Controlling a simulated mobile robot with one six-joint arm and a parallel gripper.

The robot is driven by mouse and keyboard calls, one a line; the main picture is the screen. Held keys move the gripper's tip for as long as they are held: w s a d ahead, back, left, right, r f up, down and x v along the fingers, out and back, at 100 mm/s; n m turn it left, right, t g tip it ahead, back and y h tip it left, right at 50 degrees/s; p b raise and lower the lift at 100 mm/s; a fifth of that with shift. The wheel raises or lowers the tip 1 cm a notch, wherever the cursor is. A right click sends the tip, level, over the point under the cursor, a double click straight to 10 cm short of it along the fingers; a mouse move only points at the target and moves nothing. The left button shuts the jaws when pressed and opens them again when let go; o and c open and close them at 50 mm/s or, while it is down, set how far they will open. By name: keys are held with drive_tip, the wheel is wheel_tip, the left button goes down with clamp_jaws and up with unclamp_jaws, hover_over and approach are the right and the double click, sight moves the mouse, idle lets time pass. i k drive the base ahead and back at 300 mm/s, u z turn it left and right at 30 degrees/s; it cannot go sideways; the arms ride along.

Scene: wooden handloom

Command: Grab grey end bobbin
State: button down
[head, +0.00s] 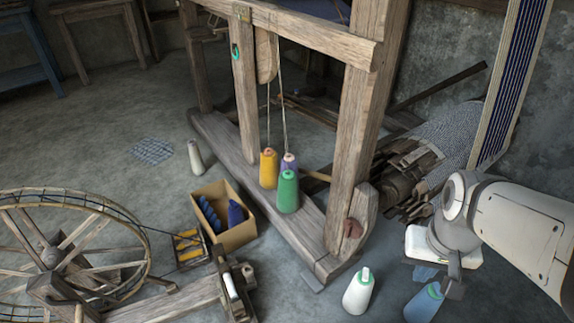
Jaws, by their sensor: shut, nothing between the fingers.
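A pale grey bobbin (195,157) stands alone on the floor, left of the loom's base beam. A blue-grey bobbin (423,304) with a green top stands at the lower right, its base cut off by the frame edge. I cannot tell which of the two is the grey end bobbin. My gripper (454,289) is at the lower right, pointing down just right of the blue-grey bobbin's top. It is shut and holds nothing. I cannot tell whether it touches that bobbin. The pale grey bobbin is far to its left.
Yellow (268,168), lilac (289,160) and green (288,191) cones stand on the loom's base beam (228,146). A white bobbin (358,291) stands near the blue-grey one. A cardboard box (238,238) and spinning wheel (105,218) are at left. A loom post (357,130) rises centrally.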

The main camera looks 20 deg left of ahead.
sight(231, 288)
drive_tip(key=z, duration=0.2)
drive_tip(key=k, duration=0.9)
drive_tip(key=u, duration=1.3)
drive_tip(key=i, duration=1)
drive_tip(key=u, duration=0.1)
drive_tip(key=k, duration=0.35)
drive_tip(key=z, duration=0.05)
drive_tip(key=i, duration=0.25)
drive_tip(key=z, duration=0.05)
